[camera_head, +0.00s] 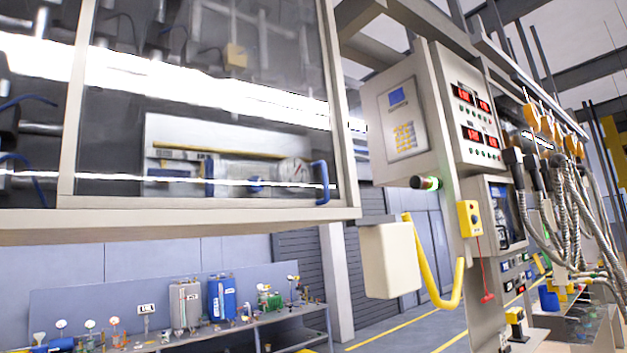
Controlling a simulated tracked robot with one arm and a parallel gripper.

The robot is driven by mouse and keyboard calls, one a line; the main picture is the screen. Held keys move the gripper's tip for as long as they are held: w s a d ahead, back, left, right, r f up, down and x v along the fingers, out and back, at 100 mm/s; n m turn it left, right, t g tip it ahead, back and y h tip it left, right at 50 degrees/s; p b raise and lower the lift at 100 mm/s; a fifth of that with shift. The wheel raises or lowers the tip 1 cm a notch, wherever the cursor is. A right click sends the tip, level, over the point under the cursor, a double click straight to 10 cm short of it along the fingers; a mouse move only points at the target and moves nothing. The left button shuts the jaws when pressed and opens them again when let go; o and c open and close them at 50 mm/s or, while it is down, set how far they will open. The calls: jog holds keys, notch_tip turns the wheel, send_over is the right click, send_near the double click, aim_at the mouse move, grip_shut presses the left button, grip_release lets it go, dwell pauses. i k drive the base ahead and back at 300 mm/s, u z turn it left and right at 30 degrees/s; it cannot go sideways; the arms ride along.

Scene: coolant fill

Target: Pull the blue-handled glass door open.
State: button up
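The glass door (215,75) fills the upper left of the view, a large pane in a beige frame seen from below. Its blue handle (320,183) is an upright bar at the lower right corner of the pane. I see no gap along the frame, so the door looks shut, though its top is cut off. Pipes and a white panel with a gauge show through or reflect in the glass. My gripper is not in view, and nothing is seen touching the handle.
A white box (389,260) with a curved yellow tube (437,290) stands right of the door, below the keypad panel (402,118). Metal hoses (575,210) hang at far right. A bench (240,329) with blue and grey containers is below. Open space lies below the door frame.

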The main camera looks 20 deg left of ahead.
aim_at(65, 200)
jog(key=u, duration=0.85)
jog(key=i, duration=1.05)
jog(key=z, duration=0.05)
